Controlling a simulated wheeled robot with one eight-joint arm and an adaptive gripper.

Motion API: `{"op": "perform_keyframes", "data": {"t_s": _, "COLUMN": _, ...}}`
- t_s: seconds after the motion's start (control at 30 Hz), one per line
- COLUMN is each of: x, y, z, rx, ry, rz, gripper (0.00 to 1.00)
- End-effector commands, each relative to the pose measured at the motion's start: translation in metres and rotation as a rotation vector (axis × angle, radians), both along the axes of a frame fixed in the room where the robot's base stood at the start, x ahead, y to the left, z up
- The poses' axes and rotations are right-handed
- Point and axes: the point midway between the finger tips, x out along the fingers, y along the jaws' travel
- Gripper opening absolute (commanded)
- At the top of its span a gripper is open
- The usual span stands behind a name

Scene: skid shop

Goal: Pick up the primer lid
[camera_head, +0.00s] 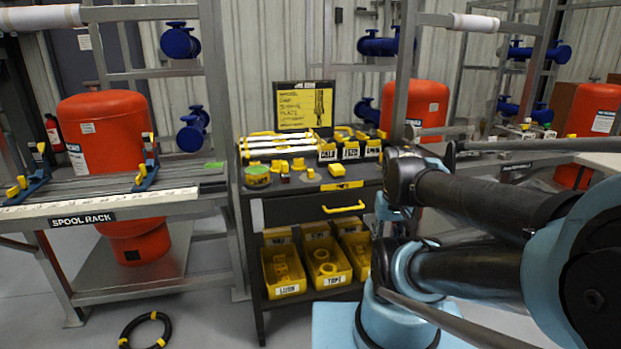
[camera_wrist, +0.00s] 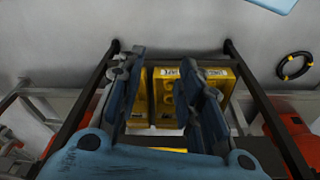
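No part is clearly marked as the primer lid. A small round yellow can with a greenish top (camera_head: 257,176) stands at the left front of the cart top, and I cannot tell whether that top is a separate lid. My gripper (camera_wrist: 164,62) shows in the wrist view with its two blue-grey fingers apart and nothing between them. It points down over the cart, with yellow bins (camera_wrist: 217,73) visible below and beyond the fingers. In the head view my arm hides the cart's right side, and the fingers cannot be made out.
The dark cart (camera_head: 290,198) carries small yellow parts, a yellow block (camera_head: 337,170) and labelled organizer boxes (camera_head: 350,150). Lug and tape bins (camera_head: 284,276) sit on its lower shelf. The spool rack (camera_head: 150,203) stands left. A black cable coil (camera_head: 145,330) lies on the floor.

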Motion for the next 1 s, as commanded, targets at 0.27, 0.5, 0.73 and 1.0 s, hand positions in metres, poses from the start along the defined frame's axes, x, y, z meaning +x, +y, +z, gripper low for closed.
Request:
{"op": "perform_keyframes", "data": {"t_s": 0.27, "x": 0.003, "y": 0.004, "z": 0.022, "rx": 0.027, "ry": -0.001, "rz": -0.05, "gripper": 0.42}}
{"op": "perform_keyframes", "data": {"t_s": 0.5, "x": 0.049, "y": 0.023, "z": 0.081, "rx": 0.125, "ry": 0.053, "rz": -0.257, "gripper": 0.42}}
{"op": "perform_keyframes", "data": {"t_s": 0.73, "x": 0.106, "y": 0.047, "z": 0.137, "rx": 0.217, "ry": 0.131, "rz": -0.488, "gripper": 0.42}}
{"op": "perform_keyframes", "data": {"t_s": 1.0, "x": 0.179, "y": 0.077, "z": 0.188, "rx": 0.3, "ry": 0.238, "rz": -0.756, "gripper": 0.42}}
